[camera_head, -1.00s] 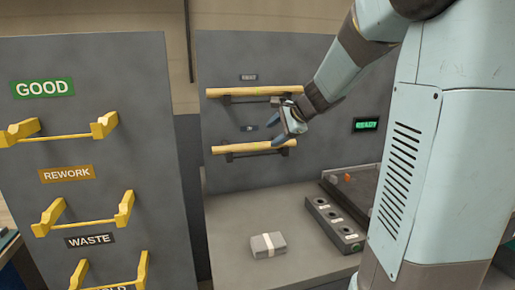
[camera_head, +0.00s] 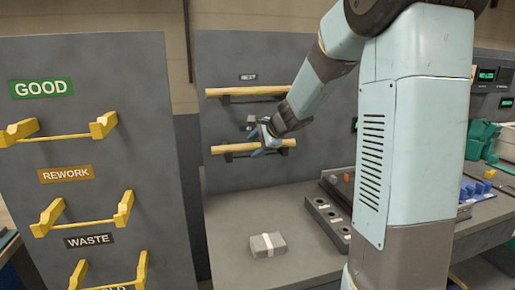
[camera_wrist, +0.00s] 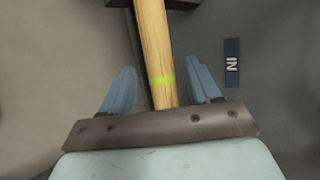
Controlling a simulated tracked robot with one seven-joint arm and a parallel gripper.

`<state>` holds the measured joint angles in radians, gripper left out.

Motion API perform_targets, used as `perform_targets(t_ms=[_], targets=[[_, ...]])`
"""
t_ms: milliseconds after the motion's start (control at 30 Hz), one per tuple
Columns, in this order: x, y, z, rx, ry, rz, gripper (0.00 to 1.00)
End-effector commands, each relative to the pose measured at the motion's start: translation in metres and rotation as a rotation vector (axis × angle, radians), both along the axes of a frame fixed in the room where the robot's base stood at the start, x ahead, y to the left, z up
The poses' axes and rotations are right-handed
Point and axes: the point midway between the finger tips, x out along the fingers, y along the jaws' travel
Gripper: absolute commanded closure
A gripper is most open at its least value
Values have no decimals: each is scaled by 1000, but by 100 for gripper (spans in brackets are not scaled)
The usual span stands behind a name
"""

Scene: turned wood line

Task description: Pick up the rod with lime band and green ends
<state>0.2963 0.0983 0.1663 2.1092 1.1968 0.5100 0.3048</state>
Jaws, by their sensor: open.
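Two pale wooden rods lie level on brackets on a grey panel in the head view, an upper rod (camera_head: 232,92) and a lower rod (camera_head: 232,148). My gripper (camera_head: 258,142) is at the lower rod, in front of its middle. In the wrist view, the lower rod (camera_wrist: 152,50) runs between the two blue fingers of my gripper (camera_wrist: 161,88), which are open with a gap on each side. A lime band (camera_wrist: 161,80) circles this rod between the fingers. The rod's end colours cannot be made out.
A rack (camera_head: 90,150) with GOOD, REWORK and WASTE yellow cradles stands at left. A grey block (camera_head: 267,244) and a dark holed fixture (camera_head: 325,220) are on the bench below. Open space lies before the panel.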

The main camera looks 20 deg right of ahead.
Motion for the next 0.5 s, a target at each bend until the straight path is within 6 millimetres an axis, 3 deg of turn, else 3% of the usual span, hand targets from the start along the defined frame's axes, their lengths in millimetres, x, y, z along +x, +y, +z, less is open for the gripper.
perform_targets(t_ms=[200, 500], targets=[[1, 0, 0, 0, -1, -1, 39], [0, 0, 0, 0, -1, -1, 68]])
